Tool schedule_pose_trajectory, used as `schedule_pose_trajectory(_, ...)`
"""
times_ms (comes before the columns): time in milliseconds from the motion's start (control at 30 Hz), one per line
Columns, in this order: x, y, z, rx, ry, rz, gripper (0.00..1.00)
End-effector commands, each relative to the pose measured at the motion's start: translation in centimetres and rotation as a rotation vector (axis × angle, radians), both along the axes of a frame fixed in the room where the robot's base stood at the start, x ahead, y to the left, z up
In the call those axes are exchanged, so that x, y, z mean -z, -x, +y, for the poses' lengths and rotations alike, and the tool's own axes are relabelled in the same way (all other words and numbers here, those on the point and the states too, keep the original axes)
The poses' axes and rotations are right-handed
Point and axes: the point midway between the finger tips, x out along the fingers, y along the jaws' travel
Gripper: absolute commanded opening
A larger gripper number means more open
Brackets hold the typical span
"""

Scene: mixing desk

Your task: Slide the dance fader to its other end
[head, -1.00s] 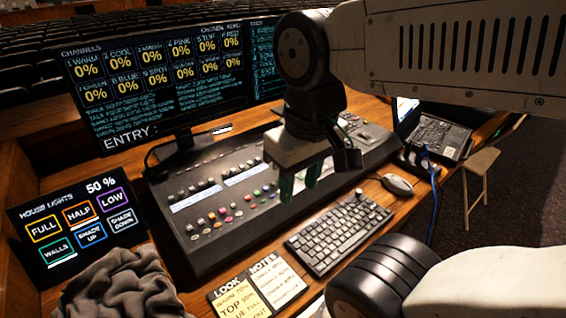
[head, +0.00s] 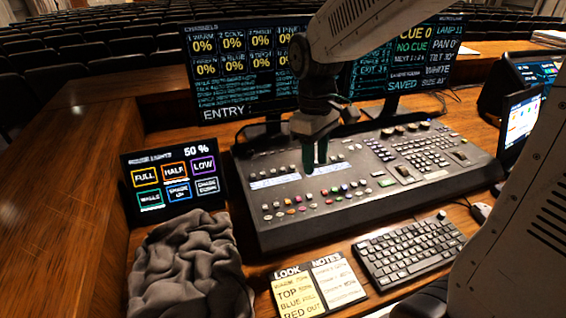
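The lighting desk (head: 330,205) is a dark console with white label strips, rows of coloured buttons, knobs and a key block. I cannot pick out the dance fader by name; its label is too small to read. Small dark controls (head: 405,172) sit in the right half of the panel, and any of them could be faders. My gripper (head: 315,158) hangs fingers-down over the left-middle part of the desk, in front of the rear screens. Its dark green fingers look close together and hold nothing that I can see. Whether they touch the panel is unclear.
Two large screens (head: 240,75) stand behind the desk. A keyboard (head: 410,250), note cards (head: 320,285) and a mouse (head: 481,211) are in front. A laptop (head: 522,120) stands right.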

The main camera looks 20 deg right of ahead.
Motion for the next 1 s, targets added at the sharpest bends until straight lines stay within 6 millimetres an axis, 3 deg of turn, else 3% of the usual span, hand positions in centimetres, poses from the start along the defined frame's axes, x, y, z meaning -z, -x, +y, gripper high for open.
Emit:
schedule_pose_trajectory(233,4.8,-9.3,1.8,-0.469,-0.062,-0.014,0.38)
schedule_pose_trajectory(333,5.2,-12.5,2.3,-0.676,-0.079,-0.057,0.38)
schedule_pose_trajectory(400,4.5,-13.9,2.4,-0.793,-0.079,-0.096,0.38)
schedule_pose_trajectory(667,4.4,-14.7,2.5,-0.991,-0.083,-0.124,0.38)
schedule_pose_trajectory(1000,9.3,-14.6,2.4,-0.993,-0.085,-0.121,0.38)
